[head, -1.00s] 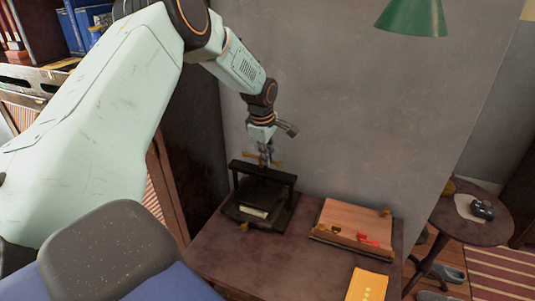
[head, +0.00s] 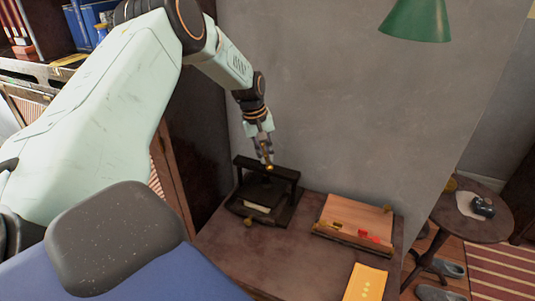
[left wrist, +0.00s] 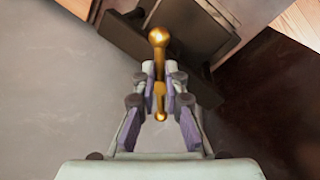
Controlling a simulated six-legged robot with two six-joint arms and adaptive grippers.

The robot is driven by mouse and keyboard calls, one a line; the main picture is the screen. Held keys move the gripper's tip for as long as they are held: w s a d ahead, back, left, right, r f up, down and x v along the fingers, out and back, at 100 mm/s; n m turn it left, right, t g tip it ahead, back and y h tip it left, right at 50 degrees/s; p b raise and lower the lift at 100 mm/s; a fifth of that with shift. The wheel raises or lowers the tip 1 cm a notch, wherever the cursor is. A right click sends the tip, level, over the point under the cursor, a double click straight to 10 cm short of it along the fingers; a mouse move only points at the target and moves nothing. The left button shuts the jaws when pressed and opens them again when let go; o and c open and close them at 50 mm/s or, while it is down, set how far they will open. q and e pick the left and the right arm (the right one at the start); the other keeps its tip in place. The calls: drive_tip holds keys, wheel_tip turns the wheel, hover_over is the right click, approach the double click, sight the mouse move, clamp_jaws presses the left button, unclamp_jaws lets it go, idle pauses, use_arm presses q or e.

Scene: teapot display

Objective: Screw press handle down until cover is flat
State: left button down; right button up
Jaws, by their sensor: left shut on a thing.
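The black screw press (head: 264,193) stands on the brown desk, with its frame and crossbar at the back. A pale, book-like block (head: 257,208) lies in it under the dark plate. My left gripper (head: 266,160) is above the crossbar, shut on the brass press handle. The handle (left wrist: 159,60) shows in the left wrist view as a bar with a ball at each end, between the two fingers (left wrist: 160,92). In the head view the fingers hide most of it. I cannot tell whether the plate lies flat. My right gripper is not in view.
A yellow booklet (head: 366,283) lies at the desk's front. The grey wall (head: 350,100) is close behind, and a green lamp (head: 417,18) hangs at top right.

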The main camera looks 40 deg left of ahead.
use_arm(q)
drive_tip(key=m, duration=0.2)
drive_tip(key=a+m+b, duration=0.1)
drive_tip(key=shift+m, duration=0.4)
drive_tip(key=m, duration=0.1)
drive_tip(key=m+b, duration=0.1)
drive_tip(key=m+g, duration=0.1)
drive_tip(key=shift+s+a+m+h, duration=0.1)
drive_tip(key=shift+a+m+h, duration=0.15)
drive_tip(key=shift+m+h, duration=0.05)
drive_tip(key=m+b, duration=0.1)
drive_tip(key=m, duration=0.2)
drive_tip(key=a+m+g+b, duration=0.1)
drive_tip(key=m, duration=0.3)
drive_tip(key=m+b, duration=0.1)
drive_tip(key=m, duration=0.1)
drive_tip(key=m+g, duration=0.1)
drive_tip(key=m, duration=0.1)
drive_tip(key=shift+w+a+b, duration=0.3)
drive_tip(key=shift+w+b, duration=0.1)
drive_tip(key=m, duration=0.1)
drive_tip(key=m+b, duration=0.1)
drive_tip(key=m, duration=0.1)
drive_tip(key=shift+w+a+g, duration=0.1)
drive_tip(key=shift+w+g, duration=0.15)
drive_tip(key=shift+g, duration=0.05)
drive_tip(key=shift+w+f+m+y+b, duration=0.15)
drive_tip(key=shift+m+y+b, duration=0.25)
drive_tip(key=shift+m+b, duration=0.7)
drive_tip(key=shift+b, duration=0.15)
